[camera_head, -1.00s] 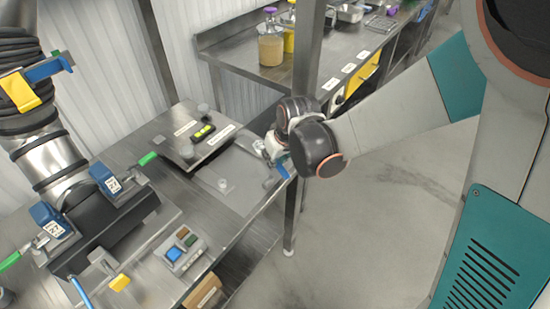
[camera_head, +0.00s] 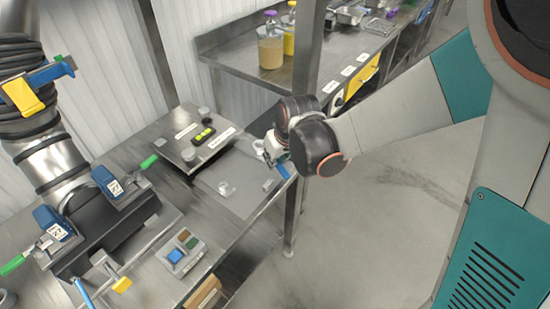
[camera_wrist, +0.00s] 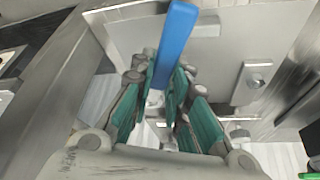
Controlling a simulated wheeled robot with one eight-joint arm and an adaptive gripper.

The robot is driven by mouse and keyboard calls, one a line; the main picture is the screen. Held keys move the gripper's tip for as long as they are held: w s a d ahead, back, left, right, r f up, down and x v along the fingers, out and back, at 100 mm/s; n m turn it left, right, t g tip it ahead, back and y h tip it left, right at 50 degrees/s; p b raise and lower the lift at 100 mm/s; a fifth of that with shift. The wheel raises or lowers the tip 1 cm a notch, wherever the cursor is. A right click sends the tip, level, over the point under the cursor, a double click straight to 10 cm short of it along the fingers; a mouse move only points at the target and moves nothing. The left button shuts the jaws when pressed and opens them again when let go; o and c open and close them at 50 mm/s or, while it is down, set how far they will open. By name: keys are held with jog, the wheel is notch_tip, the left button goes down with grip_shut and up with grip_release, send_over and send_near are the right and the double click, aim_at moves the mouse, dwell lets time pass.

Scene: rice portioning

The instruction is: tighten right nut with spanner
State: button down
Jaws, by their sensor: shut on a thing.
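My gripper (camera_head: 272,150) is over the right end of the steel bench, partly hidden by my wrist. In the wrist view, my gripper (camera_wrist: 163,78) is shut on a long blue handle (camera_wrist: 177,35), which looks like the spanner. The handle points away from the fingers, and its end in the jaws is hidden by the green pads. A black fixture (camera_head: 108,228) with two blue blocks stands at the left, well away from my gripper. The right block (camera_head: 107,181) has a green-ended lever, and so has the left block (camera_head: 50,222). The nuts are too small to tell.
A grey plate with black-and-yellow piece (camera_head: 203,136) sits behind a grey mat (camera_head: 232,203). A steel post (camera_head: 306,75) rises close to my arm. A jar (camera_head: 270,48) stands on the back counter. Floor at right is clear.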

jog(key=shift+r+p, duration=1)
jog(key=shift+r, duration=0.6)
